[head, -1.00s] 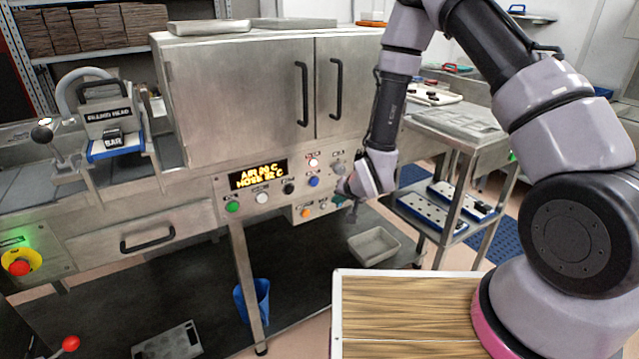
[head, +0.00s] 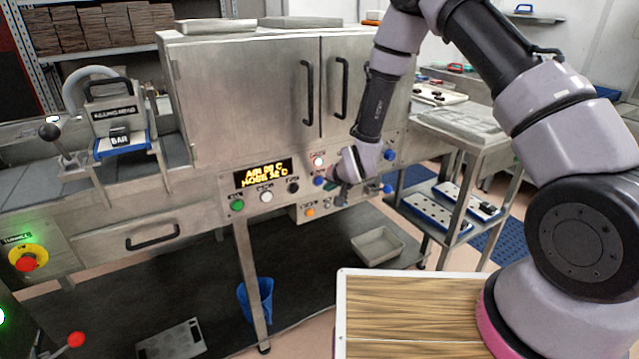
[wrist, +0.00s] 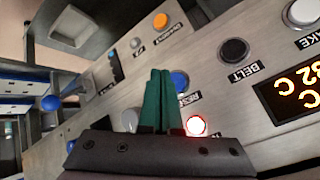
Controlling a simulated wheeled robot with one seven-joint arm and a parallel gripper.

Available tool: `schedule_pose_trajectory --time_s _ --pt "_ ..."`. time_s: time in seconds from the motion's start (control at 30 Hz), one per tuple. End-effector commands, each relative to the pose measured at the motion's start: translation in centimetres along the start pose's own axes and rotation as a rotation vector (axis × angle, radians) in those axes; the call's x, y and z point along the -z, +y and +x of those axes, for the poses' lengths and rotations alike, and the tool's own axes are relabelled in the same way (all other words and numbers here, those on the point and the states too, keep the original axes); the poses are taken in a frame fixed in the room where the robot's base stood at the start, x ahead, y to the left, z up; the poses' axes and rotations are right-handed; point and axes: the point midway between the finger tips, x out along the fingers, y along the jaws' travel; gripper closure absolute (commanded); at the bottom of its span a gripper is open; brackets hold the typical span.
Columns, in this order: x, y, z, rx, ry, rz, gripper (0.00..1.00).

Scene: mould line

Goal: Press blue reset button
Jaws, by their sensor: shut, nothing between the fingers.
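The blue reset button (head: 319,181) is on the steel control panel, below a lit lamp (head: 319,161). In the wrist view the blue button (wrist: 180,79) shows just right of my fingertips, with its label partly hidden by the fingers. My gripper (head: 332,186) is shut and empty, its green fingers together, close to the right of the button in the head view. In the wrist view the fingertips (wrist: 160,72) lie beside the button; I cannot tell whether they touch it.
The panel also has a green button (head: 237,205), a white button (head: 266,196), a black button (head: 293,188) and an orange button (head: 310,212). The display (head: 263,174) is lit. A trolley (head: 462,150) stands to the right, and a grey bin (head: 378,244) sits below.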

Motion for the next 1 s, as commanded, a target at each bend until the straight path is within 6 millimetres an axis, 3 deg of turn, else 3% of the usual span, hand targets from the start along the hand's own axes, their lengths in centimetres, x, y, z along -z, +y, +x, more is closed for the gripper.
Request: schedule_pose_trajectory --time_s 0.23,1.0 --pt "0.68 -0.65 0.9 0.0 0.0 -0.001 1.0" --pt "0.69 -0.69 0.93 0.0 0.0 0.0 1.0"
